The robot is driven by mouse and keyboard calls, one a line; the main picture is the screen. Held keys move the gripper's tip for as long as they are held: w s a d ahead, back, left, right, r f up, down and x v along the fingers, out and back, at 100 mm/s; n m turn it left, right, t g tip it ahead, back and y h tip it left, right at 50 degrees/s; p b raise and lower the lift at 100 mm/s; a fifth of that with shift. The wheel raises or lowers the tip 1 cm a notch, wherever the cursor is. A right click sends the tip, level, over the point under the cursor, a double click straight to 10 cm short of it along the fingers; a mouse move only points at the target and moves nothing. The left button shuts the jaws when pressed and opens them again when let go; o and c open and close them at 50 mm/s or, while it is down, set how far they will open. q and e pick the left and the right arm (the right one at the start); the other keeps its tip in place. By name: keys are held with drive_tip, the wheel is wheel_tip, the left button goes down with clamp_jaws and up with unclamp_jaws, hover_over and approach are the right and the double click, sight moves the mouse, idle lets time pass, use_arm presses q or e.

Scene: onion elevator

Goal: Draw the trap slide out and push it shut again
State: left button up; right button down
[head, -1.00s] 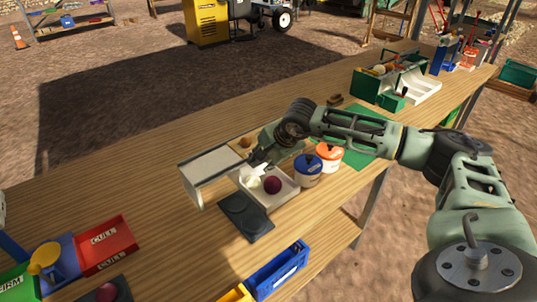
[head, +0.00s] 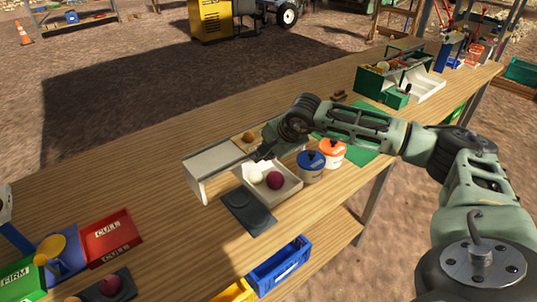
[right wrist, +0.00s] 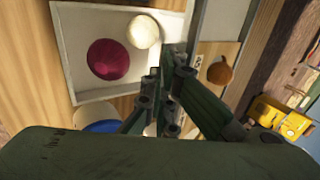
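A box with a pale grey top and a white end (head: 213,165) stands on the workbench, with a wooden part holding a brown onion (head: 248,136) at its right. I cannot make out the trap slide for certain. A white tray (head: 292,190) in front of the box holds a white onion (head: 255,177) and a red onion (head: 274,180). My right gripper (head: 262,154) is at the box's right end, beside the tray's back edge. In the right wrist view its fingers (right wrist: 168,75) lie close together by the tray wall; whether they grip anything is unclear. My left gripper is out of view.
A dark flat plate (head: 248,213) lies before the tray. A red bin (head: 110,240) is at the front left.

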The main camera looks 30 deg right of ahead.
drive_tip(key=shift+s+f, duration=0.1)
drive_tip(key=shift+f, duration=0.2)
drive_tip(key=shift+w, duration=0.2)
drive_tip(key=c, duration=2.5)
unclamp_jaws()
drive_tip(key=shift+r, duration=0.15)
drive_tip(key=o, duration=0.4)
drive_tip(key=shift+s, duration=0.1)
drive_tip(key=shift+o, duration=1)
